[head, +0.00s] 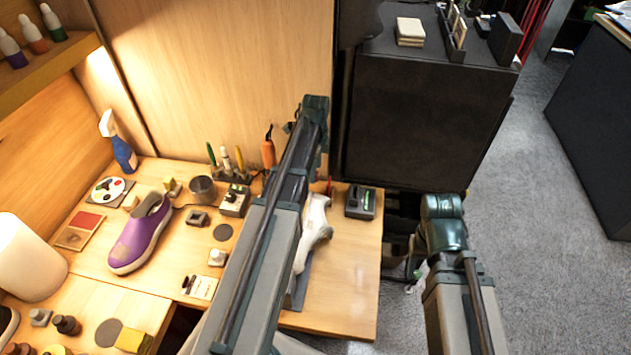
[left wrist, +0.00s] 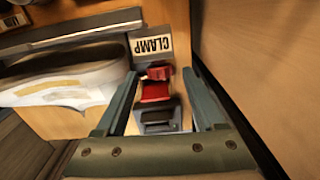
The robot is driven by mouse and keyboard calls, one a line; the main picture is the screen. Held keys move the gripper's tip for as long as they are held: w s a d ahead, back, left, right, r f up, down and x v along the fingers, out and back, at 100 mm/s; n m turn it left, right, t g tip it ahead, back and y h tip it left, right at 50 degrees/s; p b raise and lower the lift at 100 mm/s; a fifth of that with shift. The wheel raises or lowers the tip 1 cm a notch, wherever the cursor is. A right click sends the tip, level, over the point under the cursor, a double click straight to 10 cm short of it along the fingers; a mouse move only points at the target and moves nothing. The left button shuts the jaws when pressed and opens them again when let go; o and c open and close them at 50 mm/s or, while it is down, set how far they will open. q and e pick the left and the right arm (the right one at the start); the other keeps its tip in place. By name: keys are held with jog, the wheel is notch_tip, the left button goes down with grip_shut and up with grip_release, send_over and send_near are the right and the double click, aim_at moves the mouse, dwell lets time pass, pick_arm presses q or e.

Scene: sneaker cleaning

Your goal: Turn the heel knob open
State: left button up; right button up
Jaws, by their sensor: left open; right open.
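The heel knob (left wrist: 155,92) is red and shows in the left wrist view, below a white label reading CLAMP (left wrist: 153,44). It sits on a dark grey block. My left gripper (left wrist: 163,78) is open, with one finger on each side of the knob in that view; I cannot tell whether they touch it. The white sneaker (head: 315,228) is partly hidden behind my left arm in the head view; its pale side (left wrist: 65,85) shows in the left wrist view. My right gripper (head: 413,265) is open and empty, low beyond the table's right edge.
A purple shoe (head: 142,238) lies on the wooden table. A cup (head: 202,189), a spray bottle (head: 119,148) and a dark boxy device (head: 360,203) stand around it. A wooden panel rises behind. A black cabinet (head: 420,110) stands at the right. The table's front right is clear.

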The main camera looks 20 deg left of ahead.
pick_arm(q)
notch_tip(320, 180, down, 2)
jog(key=shift+f+b, duration=0.1)
jog(key=shift+b, duration=0.5)
pick_arm(e)
notch_tip(320, 180, down, 2)
pick_arm(q)
jog(key=shift+c, duration=0.2)
